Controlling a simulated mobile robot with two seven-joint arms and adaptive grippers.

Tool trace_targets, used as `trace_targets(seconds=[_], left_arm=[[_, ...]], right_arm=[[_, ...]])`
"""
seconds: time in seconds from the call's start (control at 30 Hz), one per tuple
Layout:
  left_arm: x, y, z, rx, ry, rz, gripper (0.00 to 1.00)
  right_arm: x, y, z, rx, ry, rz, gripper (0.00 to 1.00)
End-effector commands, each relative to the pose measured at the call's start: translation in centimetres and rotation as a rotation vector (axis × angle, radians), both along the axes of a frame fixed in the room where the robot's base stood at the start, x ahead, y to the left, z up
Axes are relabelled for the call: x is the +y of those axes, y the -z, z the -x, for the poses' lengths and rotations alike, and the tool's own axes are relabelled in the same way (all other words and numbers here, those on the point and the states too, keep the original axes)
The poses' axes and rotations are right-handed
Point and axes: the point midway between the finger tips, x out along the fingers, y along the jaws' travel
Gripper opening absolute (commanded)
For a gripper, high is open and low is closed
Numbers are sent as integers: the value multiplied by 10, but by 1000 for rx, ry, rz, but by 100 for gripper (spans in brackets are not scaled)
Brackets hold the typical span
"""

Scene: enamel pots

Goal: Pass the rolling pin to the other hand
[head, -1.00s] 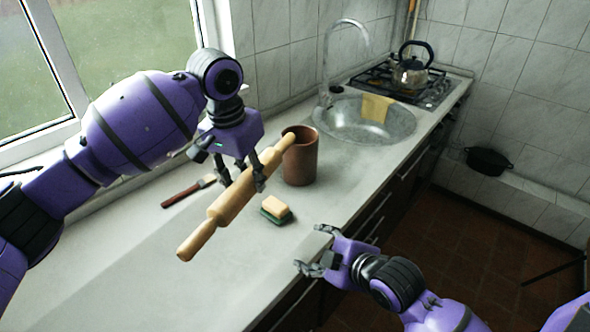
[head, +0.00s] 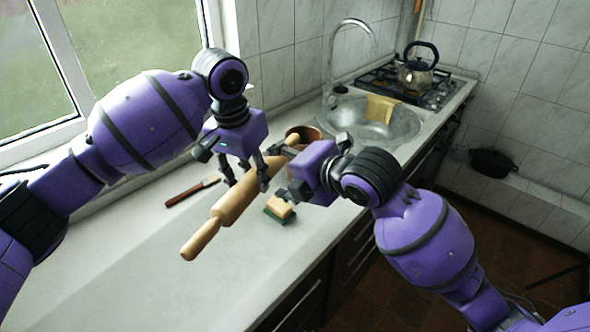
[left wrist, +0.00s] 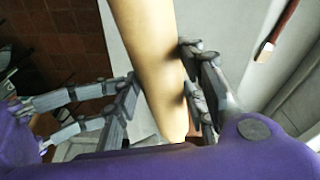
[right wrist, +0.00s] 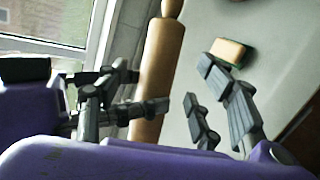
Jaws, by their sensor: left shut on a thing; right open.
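The wooden rolling pin (head: 232,206) is held slanted above the counter, its near handle pointing to the lower left. My left gripper (head: 247,183) is shut on its barrel; in the left wrist view the pin (left wrist: 150,60) runs between the fingers (left wrist: 163,95). My right gripper (head: 290,170) is open beside the pin's far part. The far handle is partly hidden by my grippers.
A brown crock (head: 305,133) stands behind my right gripper. A sponge (head: 280,207) on a green pad lies below the pin, and a red-handled brush (head: 190,193) lies to the left. The sink (head: 370,130) is beyond. The near counter is clear.

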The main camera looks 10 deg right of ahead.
Motion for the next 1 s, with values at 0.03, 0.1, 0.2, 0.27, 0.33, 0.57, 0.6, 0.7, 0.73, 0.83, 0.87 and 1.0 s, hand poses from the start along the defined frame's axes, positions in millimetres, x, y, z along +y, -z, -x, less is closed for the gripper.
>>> trace_targets(seconds=[0.03, 0.1, 0.2, 0.27, 0.33, 0.57, 0.6, 0.7, 0.73, 0.83, 0.87, 1.0], left_arm=[[0, -2, 0, -3, 0, 1, 0], [0, -2, 0, -3, 0, 1, 0], [0, -2, 0, -3, 0, 1, 0], [0, -2, 0, -3, 0, 1, 0], [0, -2, 0, -3, 1, 1, 0], [0, -2, 0, -3, 0, 1, 0], [0, -2, 0, -3, 0, 1, 0], [0, -2, 0, -3, 1, 1, 0], [0, -2, 0, -3, 1, 1, 0], [0, -2, 0, -3, 1, 1, 0], [0, -2, 0, -3, 1, 1, 0], [0, -2, 0, -3, 0, 1, 0]], right_arm=[[5, 4, -8, 1, -1, -5, 61], [9, 10, -18, 0, 0, -4, 61], [15, 17, -29, 0, -1, -3, 61], [17, 20, -36, -2, 0, -3, 61], [19, 23, -40, -1, 0, -2, 61], [22, 27, -46, -1, 0, -1, 61], [22, 27, -46, -1, 1, 0, 61], [22, 27, -46, -2, 0, -1, 61], [22, 27, -46, -2, 0, -1, 61], [22, 27, -46, -2, 0, -1, 49], [22, 27, -46, -2, 0, -1, 45], [22, 27, -46, -2, 0, -1, 27]])
